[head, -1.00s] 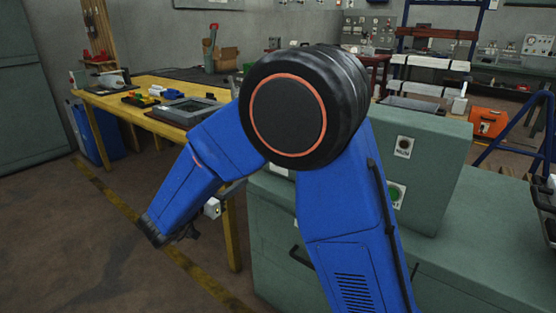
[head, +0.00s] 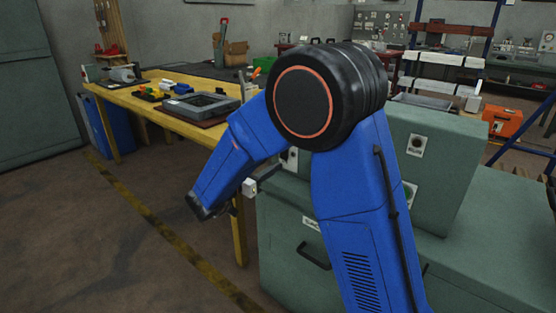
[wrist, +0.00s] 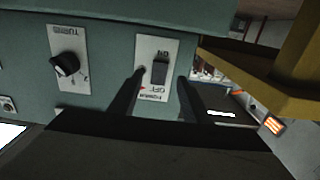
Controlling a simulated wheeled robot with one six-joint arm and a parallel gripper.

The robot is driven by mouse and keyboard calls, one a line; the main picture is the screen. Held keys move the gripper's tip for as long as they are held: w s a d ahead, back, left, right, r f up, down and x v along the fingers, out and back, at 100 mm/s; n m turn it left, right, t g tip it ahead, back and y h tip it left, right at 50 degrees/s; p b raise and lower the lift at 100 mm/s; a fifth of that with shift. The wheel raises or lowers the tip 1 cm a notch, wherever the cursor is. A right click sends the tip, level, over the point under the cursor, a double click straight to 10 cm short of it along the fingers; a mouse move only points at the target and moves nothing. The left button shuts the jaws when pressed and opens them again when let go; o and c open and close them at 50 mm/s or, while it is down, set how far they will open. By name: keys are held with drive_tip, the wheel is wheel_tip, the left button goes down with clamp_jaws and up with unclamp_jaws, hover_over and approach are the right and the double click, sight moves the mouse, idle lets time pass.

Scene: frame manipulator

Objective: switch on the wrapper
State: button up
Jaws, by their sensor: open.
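The wrapper appears to be the grey-green machine (head: 455,165) at the right in the head view, partly hidden by my arm. Its panel (wrist: 105,30) fills the upper left of the wrist view, with lettering upside down. A dark power switch (wrist: 160,68) sits on a white plate marked ON above and OFF below in the picture. A black knob (wrist: 65,64) on a plate marked TURNS is to its left. My gripper (wrist: 161,77) is open and empty, its dark fingers on either side of the switch in the picture. I cannot tell whether they touch the panel.
A yellow table (head: 158,118) with a grey tray stands left of the machine. A yellow beam (wrist: 265,85) lies close at the right in the wrist view. Floor at the lower left (head: 90,240) is clear.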

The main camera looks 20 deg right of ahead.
sight(283, 156)
drive_tip(key=shift+x, duration=2.9)
